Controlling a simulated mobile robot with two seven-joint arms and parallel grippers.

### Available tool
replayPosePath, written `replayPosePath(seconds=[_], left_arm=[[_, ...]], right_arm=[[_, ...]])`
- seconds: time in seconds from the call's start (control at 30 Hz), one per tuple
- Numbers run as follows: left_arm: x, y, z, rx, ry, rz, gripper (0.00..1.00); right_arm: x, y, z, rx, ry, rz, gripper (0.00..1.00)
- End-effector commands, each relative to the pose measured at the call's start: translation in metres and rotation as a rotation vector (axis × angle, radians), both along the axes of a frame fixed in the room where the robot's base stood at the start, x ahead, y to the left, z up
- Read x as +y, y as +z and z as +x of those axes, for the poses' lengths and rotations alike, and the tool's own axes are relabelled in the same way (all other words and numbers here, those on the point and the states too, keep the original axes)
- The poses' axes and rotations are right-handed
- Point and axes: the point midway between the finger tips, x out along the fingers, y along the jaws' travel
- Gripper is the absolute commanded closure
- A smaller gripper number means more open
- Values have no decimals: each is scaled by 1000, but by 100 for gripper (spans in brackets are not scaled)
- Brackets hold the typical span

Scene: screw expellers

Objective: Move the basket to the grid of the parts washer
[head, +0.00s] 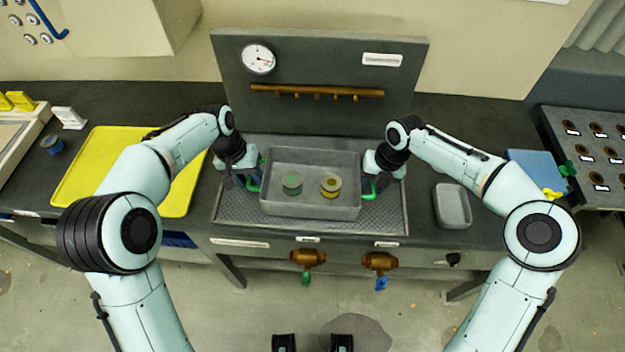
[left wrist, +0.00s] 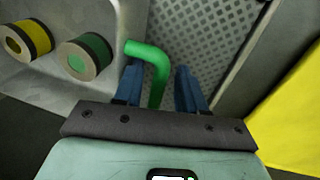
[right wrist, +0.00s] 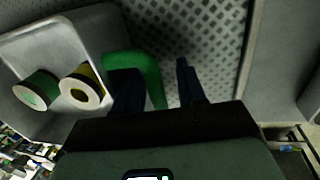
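The grey basket (head: 310,208) is over the perforated grid (head: 235,205) of the parts washer (head: 325,60); I cannot tell whether it touches the grid. It holds a green-banded ring part (head: 291,186) and a yellow-banded one (head: 331,188). My left gripper (head: 246,182) is at its left green handle (left wrist: 155,72); the fingers stand apart on either side of the handle in the left wrist view. My right gripper (head: 377,186) is at the right green handle (right wrist: 140,72), which lies between its parted fingers, nearer the left one in the right wrist view.
A yellow tray (head: 85,185) lies on the bench to the left. A small grey tray (head: 453,206) sits right of the washer. A blue board (head: 535,165) and a dark panel with holes (head: 590,150) are further right. Brass valves (head: 308,259) hang at the front.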

Motion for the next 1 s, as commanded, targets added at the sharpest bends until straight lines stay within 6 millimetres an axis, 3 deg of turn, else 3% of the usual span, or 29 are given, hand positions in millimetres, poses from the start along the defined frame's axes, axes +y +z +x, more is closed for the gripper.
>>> replayPosePath(seconds=[0.3,0.6,0.77,1.0], left_arm=[[7,50,2,-4,0,-3,55],[13,69,2,0,0,0,55],[13,70,2,1,1,1,55],[13,69,2,1,1,1,55]], right_arm=[[3,1,0,-2,3,5,55],[1,5,0,-2,2,2,55],[-3,28,0,-4,0,2,55],[-12,79,-1,-7,1,3,55]])
